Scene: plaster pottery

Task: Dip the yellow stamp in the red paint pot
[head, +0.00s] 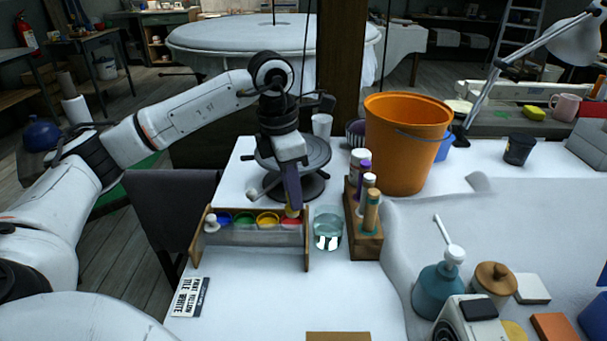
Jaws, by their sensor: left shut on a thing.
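My left gripper (291,162) is shut on the yellow stamp (291,211) and points downward. My right gripper is not in view.
A glass water jar (328,228) stands just right of the rack. A wooden holder (367,246) with upright tools stands beyond it, near an orange bucket (402,145). A turntable (310,153) is behind. A printed card (189,297) lies at front left.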

